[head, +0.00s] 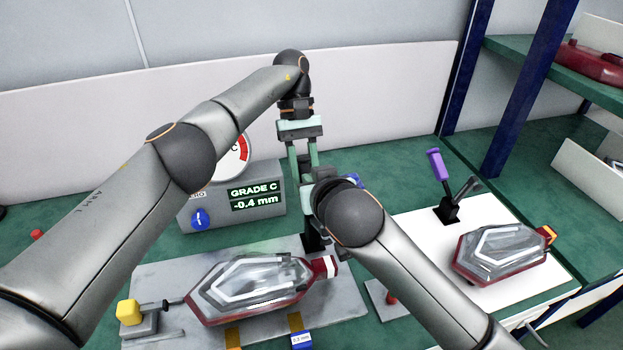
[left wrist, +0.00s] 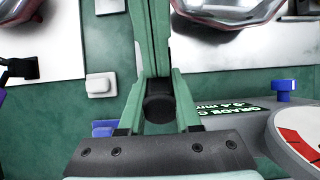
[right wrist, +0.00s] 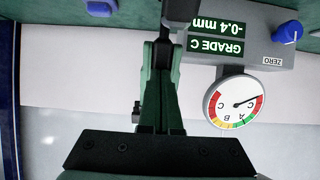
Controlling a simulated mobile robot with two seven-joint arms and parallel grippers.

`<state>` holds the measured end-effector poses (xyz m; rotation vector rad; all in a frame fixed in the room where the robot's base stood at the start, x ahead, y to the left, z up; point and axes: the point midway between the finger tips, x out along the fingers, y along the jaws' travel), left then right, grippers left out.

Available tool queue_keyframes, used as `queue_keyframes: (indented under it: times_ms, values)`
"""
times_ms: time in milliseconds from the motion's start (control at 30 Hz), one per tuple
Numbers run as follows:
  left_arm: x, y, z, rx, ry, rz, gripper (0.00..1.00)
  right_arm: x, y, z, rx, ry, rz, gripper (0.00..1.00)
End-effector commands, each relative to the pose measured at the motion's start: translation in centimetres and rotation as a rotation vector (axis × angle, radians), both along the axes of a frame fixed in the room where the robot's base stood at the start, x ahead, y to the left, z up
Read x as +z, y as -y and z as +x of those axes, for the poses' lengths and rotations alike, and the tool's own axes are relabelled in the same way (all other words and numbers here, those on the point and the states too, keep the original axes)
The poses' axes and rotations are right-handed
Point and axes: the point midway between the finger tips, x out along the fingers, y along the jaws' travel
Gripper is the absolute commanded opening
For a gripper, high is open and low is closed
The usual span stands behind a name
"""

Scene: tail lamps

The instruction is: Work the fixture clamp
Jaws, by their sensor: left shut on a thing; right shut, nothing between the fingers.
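The fixture's grey plate (head: 165,285) carries a red-rimmed clear tail lamp (head: 250,285). The fixture clamp's black part (head: 312,240) stands behind the lamp's right end, mostly hidden by my arms. My left gripper (head: 303,170) points down above it with its fingers shut; the held piece is largely hidden, apparently part of the clamp.
The gauge box (head: 185,212) behind reads GRADE C, -0.4 mm. A yellow-knobbed stop (head: 128,312) stands left of the lamp. At right, a white board (head: 415,228) holds a purple-handled clamp (head: 438,165) and a second lamp (head: 500,252). A blue shelf post (head: 530,85) rises beyond.

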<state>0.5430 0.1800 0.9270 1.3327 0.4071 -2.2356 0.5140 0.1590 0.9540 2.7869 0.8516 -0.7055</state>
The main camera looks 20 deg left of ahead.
Motion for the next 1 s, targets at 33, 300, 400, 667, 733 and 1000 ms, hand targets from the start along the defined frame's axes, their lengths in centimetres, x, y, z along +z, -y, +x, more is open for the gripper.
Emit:
queue_keyframes:
  times_ms: [33, 300, 400, 667, 733, 1000]
  values:
    - [0.1, 0.0, 0.0, 0.0, 0.002, 0.0, 0.0, 0.0, 0.0, 0.0, 0.0, 0.0, 0.0, 0.0]
    - [0.1, 0.1, 0.0, -0.001, -0.001, -0.003, 0.0, -0.4, -0.7, 1.1, -0.002, -0.001, 0.001, 0.0]
    - [0.2, 0.2, -0.1, -0.004, -0.002, -0.004, 0.0, -0.4, -0.6, 1.2, -0.002, 0.002, 0.0, 0.0]
    - [0.2, 0.2, -0.1, -0.005, -0.002, -0.005, 0.47, -0.4, -0.6, 1.2, -0.003, 0.002, 0.0, 0.0]
    - [0.2, 0.2, -0.1, -0.004, -0.001, -0.004, 0.55, -0.4, -0.6, 1.1, -0.003, 0.002, 0.0, 0.0]
    - [0.0, 0.0, 0.0, -0.001, -0.001, -0.001, 0.62, -0.4, -0.6, 1.0, -0.001, 0.0, 0.0, 0.0]
